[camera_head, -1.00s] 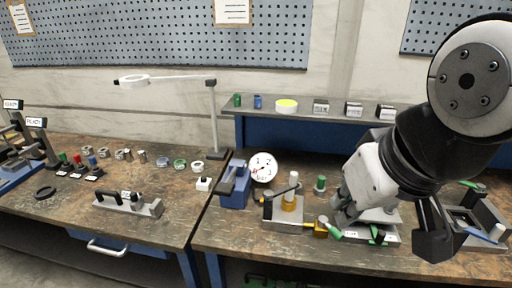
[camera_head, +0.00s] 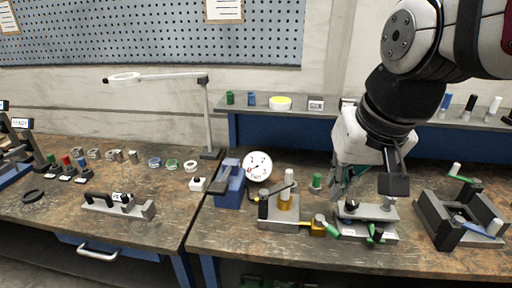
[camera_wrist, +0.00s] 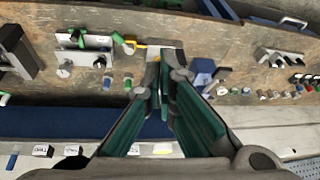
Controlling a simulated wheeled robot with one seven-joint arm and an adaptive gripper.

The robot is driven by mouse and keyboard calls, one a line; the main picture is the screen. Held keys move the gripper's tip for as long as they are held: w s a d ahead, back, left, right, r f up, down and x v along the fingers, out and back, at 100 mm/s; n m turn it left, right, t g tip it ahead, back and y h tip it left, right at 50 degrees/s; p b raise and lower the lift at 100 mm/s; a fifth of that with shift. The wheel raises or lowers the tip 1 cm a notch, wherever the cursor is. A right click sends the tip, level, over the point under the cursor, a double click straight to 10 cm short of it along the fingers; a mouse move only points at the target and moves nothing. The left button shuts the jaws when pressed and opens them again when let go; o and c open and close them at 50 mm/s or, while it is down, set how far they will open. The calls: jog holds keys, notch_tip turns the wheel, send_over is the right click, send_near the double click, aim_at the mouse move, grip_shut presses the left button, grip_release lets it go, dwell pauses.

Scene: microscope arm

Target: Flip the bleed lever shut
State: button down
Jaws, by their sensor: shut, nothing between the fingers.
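A green-handled lever (camera_head: 328,226) sits on the brass fitting at the right end of a grey pump-like block (camera_head: 275,210). It also shows in the wrist view (camera_wrist: 122,41). A second green handle (camera_head: 376,234) hangs at the front of the neighbouring grey fixture (camera_head: 352,231). I cannot tell for sure which one is the bleed lever. My gripper (camera_wrist: 166,62) has teal finger pads, is shut and empty, and hangs above and behind these levers, apart from them. In the head view the fingers (camera_head: 343,180) are partly hidden by my arm.
A dial gauge (camera_head: 258,166) and blue vise-like block (camera_head: 230,186) stand left of the pump block. A dark frame fixture (camera_head: 440,222) with green and blue handles stands right. A shelf (camera_head: 300,112) runs behind. The front bench strip (camera_head: 280,248) is clear.

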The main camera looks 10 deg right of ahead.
jog(key=w+d+f+m+g+b, duration=0.2)
jog(key=w+d+f+m, duration=0.15)
jog(key=w, duration=0.35)
jog(key=m+g+y+b, duration=0.2)
jog(key=m+g+b, duration=0.15)
jog(key=m, duration=0.45)
send_over(329, 229)
jog(key=d, duration=0.8)
jog(key=w+d+x, duration=0.1)
jog(key=d+x, duration=0.1)
jog(key=x, duration=0.8)
jog(key=w+d+f+x, duration=0.1)
jog(key=x, duration=0.9)
jog(key=shift+w+d+r+t+b, duration=0.15)
jog(key=shift+w+d+t+b, duration=0.1)
jog(key=shift+w+b, duration=0.15)
jog(key=f, duration=0.3)
jog(key=a+f, duration=0.1)
jog(key=f, duration=0.2)
jog(key=a+f+p, duration=0.1)
jog(key=f, duration=0.2)
jog(key=shift+s+a+f, duration=0.1)
jog(key=shift+s+f, duration=0.25)
jog(key=shift+f, duration=0.05)
